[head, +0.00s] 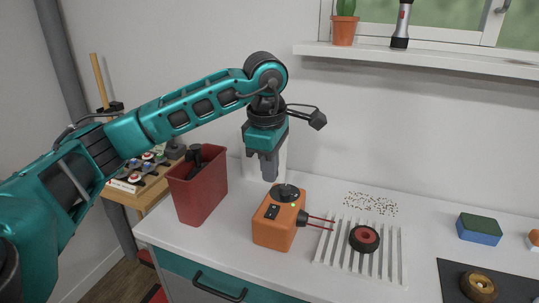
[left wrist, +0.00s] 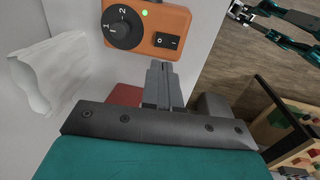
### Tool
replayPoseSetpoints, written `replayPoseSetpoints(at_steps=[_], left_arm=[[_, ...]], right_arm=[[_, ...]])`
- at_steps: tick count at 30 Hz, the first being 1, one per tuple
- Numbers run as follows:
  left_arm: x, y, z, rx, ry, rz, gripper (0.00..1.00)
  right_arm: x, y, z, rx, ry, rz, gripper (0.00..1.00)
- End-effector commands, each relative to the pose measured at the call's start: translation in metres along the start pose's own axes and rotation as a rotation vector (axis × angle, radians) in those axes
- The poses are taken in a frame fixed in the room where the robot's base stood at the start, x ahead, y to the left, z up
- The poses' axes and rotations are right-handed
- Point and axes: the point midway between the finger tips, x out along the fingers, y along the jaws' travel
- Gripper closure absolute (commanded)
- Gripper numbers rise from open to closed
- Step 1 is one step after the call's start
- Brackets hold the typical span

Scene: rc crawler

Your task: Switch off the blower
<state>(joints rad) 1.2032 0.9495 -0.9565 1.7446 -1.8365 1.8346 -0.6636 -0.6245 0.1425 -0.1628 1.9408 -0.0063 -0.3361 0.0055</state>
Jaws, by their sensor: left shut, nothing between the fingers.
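The blower is an orange box (head: 275,232) on the white counter, with two thin red-dark prongs reaching right. Its top has a black dial (left wrist: 123,27) marked 1 and 2, a black rocker switch (left wrist: 167,41) marked I and o, and a lit green lamp (left wrist: 144,13). The switch also shows in the head view (head: 271,212).
A red bin (head: 198,190) with dark items stands left of the blower. A slatted white rack (head: 335,252) with a black-red wheel (head: 364,239) lies to the right. A green-blue block (head: 479,229) sits farther right. A white crumpled object (left wrist: 45,75) stands behind the blower.

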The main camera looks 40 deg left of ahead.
Motion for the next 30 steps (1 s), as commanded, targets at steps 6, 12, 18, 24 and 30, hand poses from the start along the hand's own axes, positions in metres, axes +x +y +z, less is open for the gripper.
replayPoseSetpoints(at_steps=[6,12,18,24,30], left_arm=[[0.047,-0.001,0.0,-0.001,0.002,-0.004,1.0],[0.072,0.0,0.0,-0.001,0.0,-0.001,1.0],[0.081,0.0,0.0,0.001,0.001,0.0,1.0],[0.081,0.0,0.0,0.0,0.0,0.001,1.0],[0.087,0.0,0.0,0.0,0.0,0.0,1.0]], right_arm=[[0.0,0.0,-0.001,0.0,0.0,0.0,1.0],[-0.001,0.0,-0.002,0.0,0.0,0.0,1.0],[-0.001,0.0,-0.002,0.0,0.0,0.0,1.0],[-0.001,0.0,-0.002,0.0,0.0,0.0,1.0],[0.002,0.0,0.004,0.0,0.0,0.0,1.0]])
